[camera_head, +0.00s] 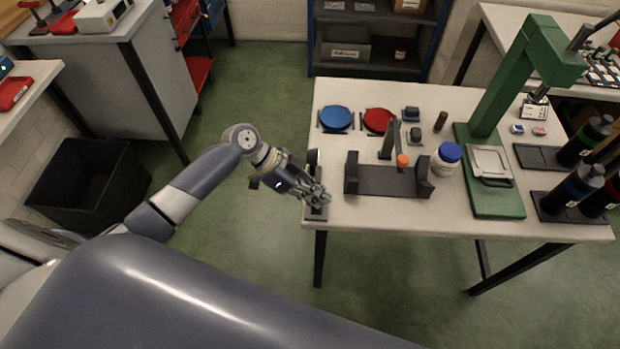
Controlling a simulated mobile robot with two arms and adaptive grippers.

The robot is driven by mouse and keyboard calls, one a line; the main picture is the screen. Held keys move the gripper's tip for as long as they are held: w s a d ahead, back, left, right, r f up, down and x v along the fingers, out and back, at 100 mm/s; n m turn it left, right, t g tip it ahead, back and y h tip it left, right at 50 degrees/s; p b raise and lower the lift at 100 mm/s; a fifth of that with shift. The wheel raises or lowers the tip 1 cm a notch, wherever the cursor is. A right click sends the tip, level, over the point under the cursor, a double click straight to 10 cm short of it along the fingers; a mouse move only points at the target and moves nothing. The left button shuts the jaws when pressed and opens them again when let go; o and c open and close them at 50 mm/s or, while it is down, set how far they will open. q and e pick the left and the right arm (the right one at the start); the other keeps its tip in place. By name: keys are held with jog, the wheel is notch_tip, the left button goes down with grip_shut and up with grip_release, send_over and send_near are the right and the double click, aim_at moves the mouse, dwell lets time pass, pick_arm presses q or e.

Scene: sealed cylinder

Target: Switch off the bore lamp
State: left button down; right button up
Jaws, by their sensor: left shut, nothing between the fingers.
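A small dark device (313,158) stands at the left edge of the white table. Its dark base (316,213) shows at the table's front left corner. It may be the bore lamp, but its switch is hidden behind my fingers and I cannot tell whether it is lit. My left gripper (321,198) is shut and empty, with its fingertips over or against this base; contact cannot be told. My right gripper is not in view.
Right of my left gripper lie a black cradle (385,182) with an orange-tipped part (403,160), and a white jar with a blue lid (446,158). Blue (335,118) and red (378,120) discs lie behind. A green press (490,125) stands further right.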

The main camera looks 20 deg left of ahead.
pick_arm(q)
jog(key=shift+s+f, duration=0.15)
jog(key=shift+f, duration=0.65)
jog(key=shift+s+f+m+t+b, duration=0.3)
jog(key=shift+f+b, duration=0.2)
jog(key=shift+f, duration=0.1)
jog(key=shift+r, duration=0.25)
jog(key=shift+w, duration=0.1)
jog(key=shift+w+a+r, duration=0.1)
jog(key=shift+w+a, duration=0.1)
jog(key=shift+w, duration=0.6)
